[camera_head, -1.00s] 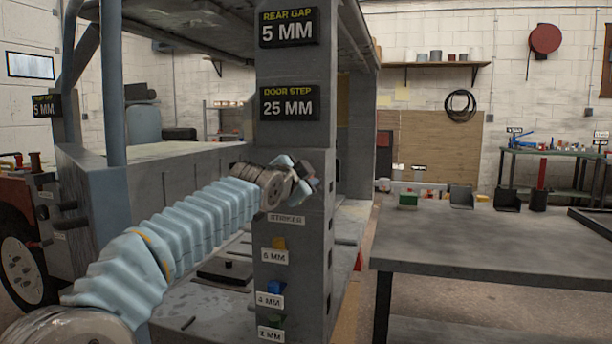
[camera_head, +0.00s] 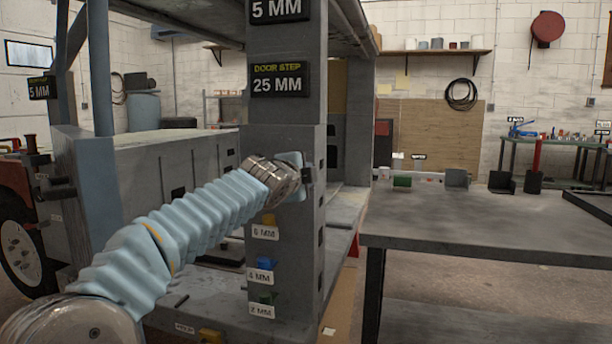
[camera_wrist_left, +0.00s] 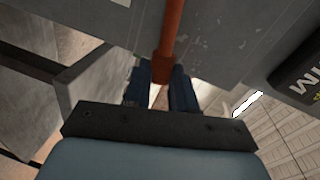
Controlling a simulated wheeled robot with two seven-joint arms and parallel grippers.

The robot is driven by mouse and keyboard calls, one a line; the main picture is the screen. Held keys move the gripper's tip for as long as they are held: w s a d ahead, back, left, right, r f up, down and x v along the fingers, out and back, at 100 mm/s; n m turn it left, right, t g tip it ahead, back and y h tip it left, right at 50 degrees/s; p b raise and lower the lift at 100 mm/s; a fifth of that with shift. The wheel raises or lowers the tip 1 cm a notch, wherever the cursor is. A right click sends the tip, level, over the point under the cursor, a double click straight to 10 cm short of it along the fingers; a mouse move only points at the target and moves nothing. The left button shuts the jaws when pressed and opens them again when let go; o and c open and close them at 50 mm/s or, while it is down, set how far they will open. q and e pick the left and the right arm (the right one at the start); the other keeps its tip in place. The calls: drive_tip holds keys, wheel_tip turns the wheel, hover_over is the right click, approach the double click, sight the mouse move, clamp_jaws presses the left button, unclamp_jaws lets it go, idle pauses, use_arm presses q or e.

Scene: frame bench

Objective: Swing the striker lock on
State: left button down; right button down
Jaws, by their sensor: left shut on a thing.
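My left arm reaches from the lower left to the grey post (camera_head: 285,145) in the head view. My left gripper (camera_wrist_left: 161,88) is at the post, and its fingertips are mostly hidden behind my wrist in the head view. In the left wrist view its two dark fingers are closed around the end of an orange-brown bar (camera_wrist_left: 170,42). The bar lies against a scuffed grey surface. I cannot tell whether this bar is the striker lock's handle. The striker itself cannot be made out. My right gripper is in neither view.
The post carries a "DOOR STEP 25 MM" sign (camera_head: 279,79). Below my wrist are yellow, blue (camera_head: 263,264) and green pieces with "6 MM", "4 MM" and "2 MM" labels. A grey table (camera_head: 480,225) stands to the right, its front mostly bare.

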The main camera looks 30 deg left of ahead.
use_arm(q)
drive_tip(key=shift+d+f, duration=0.1)
drive_tip(key=shift+f, duration=0.15)
drive_tip(key=c, duration=0.9)
unclamp_jaws()
drive_tip(key=shift+r, duration=0.1)
drive_tip(key=shift+s, duration=0.1)
drive_tip(key=b+v, duration=0.2)
drive_tip(key=v, duration=1.1)
drive_tip(key=shift+s, duration=0.3)
